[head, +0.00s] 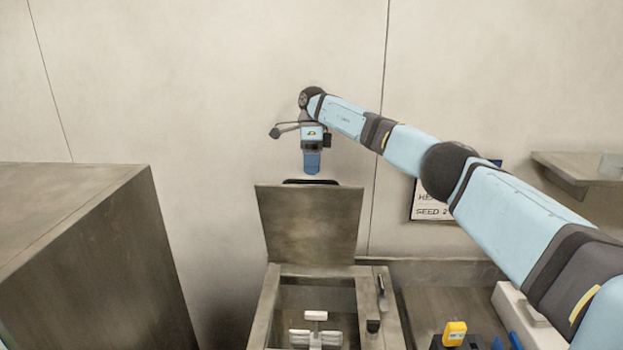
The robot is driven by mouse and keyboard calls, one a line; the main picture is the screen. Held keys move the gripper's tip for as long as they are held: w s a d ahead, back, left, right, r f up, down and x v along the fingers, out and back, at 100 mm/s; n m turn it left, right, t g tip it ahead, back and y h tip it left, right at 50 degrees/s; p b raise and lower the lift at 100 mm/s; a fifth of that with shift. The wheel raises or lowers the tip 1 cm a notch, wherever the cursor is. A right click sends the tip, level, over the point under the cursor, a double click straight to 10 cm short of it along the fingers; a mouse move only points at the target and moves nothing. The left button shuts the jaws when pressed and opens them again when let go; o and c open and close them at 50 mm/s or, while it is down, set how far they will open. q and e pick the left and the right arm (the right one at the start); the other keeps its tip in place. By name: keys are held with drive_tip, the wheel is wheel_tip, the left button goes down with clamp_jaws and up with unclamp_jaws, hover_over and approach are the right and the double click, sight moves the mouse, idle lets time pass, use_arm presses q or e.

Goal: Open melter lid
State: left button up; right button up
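The melter (267,312) is a grey metal box at the lower middle. Its square lid (309,225) stands raised, roughly upright, at the back of the opening. A dark handle (310,182) shows just above the lid's top edge, partly hidden behind it. A white paddle-like part (315,330) shows inside the open melter. My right gripper (312,165) points down just above the handle, with a small gap seen between them. Its blue fingers appear as one block, so their opening cannot be read. My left gripper is out of view.
A tall metal cabinet (120,250) stands at the left. A dark slim tool (381,293) and a black knob (373,325) are on the melter's right rim. A yellow-topped item (454,333) and a white box (515,310) lie lower right. A shelf (580,170) juts out at right.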

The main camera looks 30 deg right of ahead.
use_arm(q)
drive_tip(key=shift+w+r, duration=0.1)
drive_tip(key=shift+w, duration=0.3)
use_arm(e)
drive_tip(key=v, duration=0.4)
drive_tip(key=shift+r, duration=0.2)
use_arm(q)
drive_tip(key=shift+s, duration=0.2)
use_arm(e)
drive_tip(key=shift+s, duration=0.1)
